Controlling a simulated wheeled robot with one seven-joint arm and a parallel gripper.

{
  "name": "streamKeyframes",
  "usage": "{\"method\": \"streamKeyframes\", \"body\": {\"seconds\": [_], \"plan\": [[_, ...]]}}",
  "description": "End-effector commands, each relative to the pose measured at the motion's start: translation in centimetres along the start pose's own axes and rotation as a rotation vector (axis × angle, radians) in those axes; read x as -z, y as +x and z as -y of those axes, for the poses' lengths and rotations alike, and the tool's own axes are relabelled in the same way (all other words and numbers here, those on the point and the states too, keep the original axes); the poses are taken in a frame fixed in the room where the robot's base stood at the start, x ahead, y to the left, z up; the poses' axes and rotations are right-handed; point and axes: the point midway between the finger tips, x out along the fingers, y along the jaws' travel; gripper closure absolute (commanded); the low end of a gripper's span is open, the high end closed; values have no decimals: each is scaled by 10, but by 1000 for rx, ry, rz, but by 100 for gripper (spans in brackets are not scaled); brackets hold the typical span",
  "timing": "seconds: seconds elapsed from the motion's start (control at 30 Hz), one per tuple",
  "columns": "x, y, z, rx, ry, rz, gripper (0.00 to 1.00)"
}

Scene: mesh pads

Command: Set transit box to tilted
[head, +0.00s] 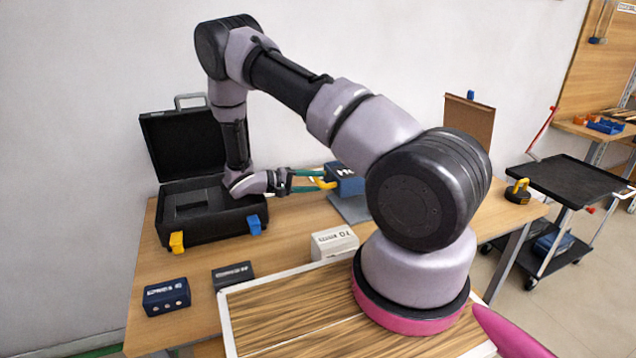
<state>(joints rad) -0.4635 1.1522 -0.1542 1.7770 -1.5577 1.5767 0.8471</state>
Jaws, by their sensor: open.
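A blue box (345,180) with white lettering and a yellow handle (323,183) is partly hidden behind my arm. It is at or above a grey plate (350,208) on the table. My gripper (316,182) points right with its green fingers open, close to the yellow handle. I cannot tell whether they touch it. A black case (205,235) stands left of my gripper, its lid (183,143) raised roughly upright and a handle on top. It has one yellow and one blue latch. I cannot tell which of the two is the transit box.
A blue box (166,298), a dark box (233,275) and a white box (334,243) stand near the front of the wooden table (285,240). A striped wooden panel (290,318) with a white edge lies in front. A black cart (570,182) is at right.

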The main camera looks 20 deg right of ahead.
Motion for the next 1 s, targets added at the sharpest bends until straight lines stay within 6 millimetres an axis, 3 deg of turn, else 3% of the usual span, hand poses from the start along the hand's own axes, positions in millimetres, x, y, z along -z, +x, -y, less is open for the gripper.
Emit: {"method": "streamKeyframes", "body": {"seconds": [0.13,0.43,0.47,0.5,0.6,1.0], "plan": [[0,12,0,1,-1,-1,48],[0,15,0,1,0,-1,48],[0,15,0,1,0,-1,52],[0,15,0,1,0,-1,67],[0,15,0,1,0,-1,100],[0,14,0,1,0,-1,100]]}}
